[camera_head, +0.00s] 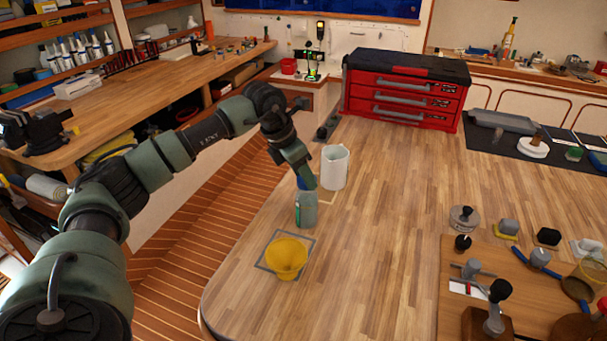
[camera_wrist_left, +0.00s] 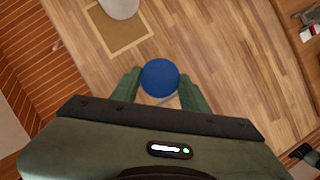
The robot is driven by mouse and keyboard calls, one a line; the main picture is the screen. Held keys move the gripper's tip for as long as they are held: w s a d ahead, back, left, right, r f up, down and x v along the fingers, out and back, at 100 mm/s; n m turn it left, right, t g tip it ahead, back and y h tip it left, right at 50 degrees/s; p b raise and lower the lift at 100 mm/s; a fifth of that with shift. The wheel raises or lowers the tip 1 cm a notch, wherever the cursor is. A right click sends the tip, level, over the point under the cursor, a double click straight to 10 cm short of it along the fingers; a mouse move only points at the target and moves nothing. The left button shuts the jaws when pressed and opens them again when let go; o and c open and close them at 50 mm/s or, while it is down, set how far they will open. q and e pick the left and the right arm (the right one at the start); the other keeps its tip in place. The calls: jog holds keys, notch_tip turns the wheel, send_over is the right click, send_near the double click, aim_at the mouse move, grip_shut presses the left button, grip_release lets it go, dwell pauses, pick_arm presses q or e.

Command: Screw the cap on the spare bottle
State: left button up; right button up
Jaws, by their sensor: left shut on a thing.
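The bottle (camera_head: 306,210), pale green and see-through, stands upright on the wooden bench near its left edge. My left gripper (camera_head: 304,184) comes down over its top from above and is shut on the blue cap. The round blue cap (camera_wrist_left: 160,77) shows from above between the two green fingers of my left gripper (camera_wrist_left: 160,88) in the left wrist view. In the head view the cap is mostly hidden by the fingers, at the bottle's mouth. I cannot tell how far it sits on the thread. The bottle is mostly hidden beneath the cap in the wrist view. My right gripper is not in view.
A yellow funnel (camera_head: 286,258) stands on an outlined square just in front of the bottle. A white jug (camera_head: 334,168) stands close behind it. A red tool chest (camera_head: 405,90) is at the back. A wooden board (camera_head: 450,272) with tools lies at right. The bench middle is clear.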

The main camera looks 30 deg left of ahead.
pick_arm(q)
jog(key=shift+f, duration=0.1)
jog(key=o, duration=1.8)
jog(key=shift+o, duration=0.2)
jog(key=shift+r+p, duration=2.05)
jog(key=shift+r, duration=1)
